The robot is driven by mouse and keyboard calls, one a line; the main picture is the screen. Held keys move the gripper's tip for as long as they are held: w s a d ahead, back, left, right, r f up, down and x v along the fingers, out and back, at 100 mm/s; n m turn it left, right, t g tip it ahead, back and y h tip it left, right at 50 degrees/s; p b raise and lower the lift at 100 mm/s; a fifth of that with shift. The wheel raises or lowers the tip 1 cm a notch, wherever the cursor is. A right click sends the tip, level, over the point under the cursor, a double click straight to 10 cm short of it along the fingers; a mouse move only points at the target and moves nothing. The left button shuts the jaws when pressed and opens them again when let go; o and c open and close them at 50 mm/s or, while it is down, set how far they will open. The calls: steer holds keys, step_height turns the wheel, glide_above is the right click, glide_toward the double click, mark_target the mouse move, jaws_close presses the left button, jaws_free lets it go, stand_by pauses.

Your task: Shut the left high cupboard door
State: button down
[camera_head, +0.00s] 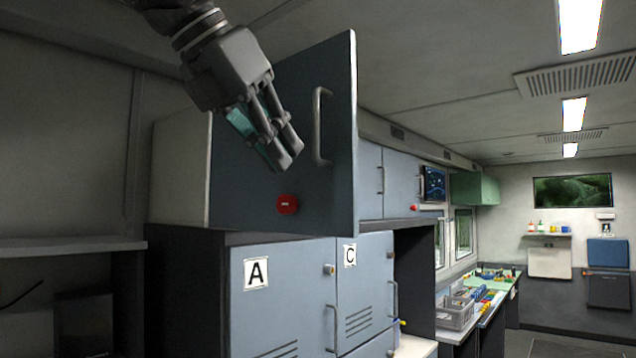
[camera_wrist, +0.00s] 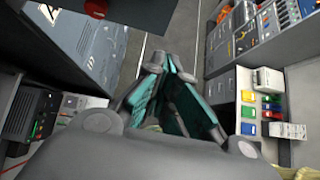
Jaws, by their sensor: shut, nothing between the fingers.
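The left high cupboard door (camera_head: 335,195) is a blue-grey panel standing open in the head view, swung out from the upper cupboard (camera_head: 182,172). Its silver bar handle (camera_head: 319,125) is near the free right edge, and a red latch (camera_head: 288,204) is low on the same face. My gripper (camera_head: 284,160) is in front of this face, left of the handle and above the latch, with its fingers together and empty. I cannot tell whether it touches the panel.
Closed lower cupboards marked A (camera_head: 285,300) and C (camera_head: 365,270) stand below. Further high doors (camera_head: 400,180) to the right are closed. A worktop with a grey crate (camera_head: 456,313) lies beyond. A shelf (camera_head: 70,244) is at left. The aisle floor (camera_head: 560,343) at right is clear.

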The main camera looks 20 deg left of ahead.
steer(key=p, duration=0.4)
glide_toward(349, 222)
step_height(349, 222, down, 3)
steer(key=shift+w+d+f+p, duration=0.1)
steer(key=shift+w+d+p, duration=0.2)
steer(key=shift+w+p, duration=0.4)
steer(key=shift+w+d+f+p, duration=0.15)
steer(key=shift+w+d+p, duration=0.2)
steer(key=shift+w, duration=0.55)
steer(key=shift+w, duration=0.1)
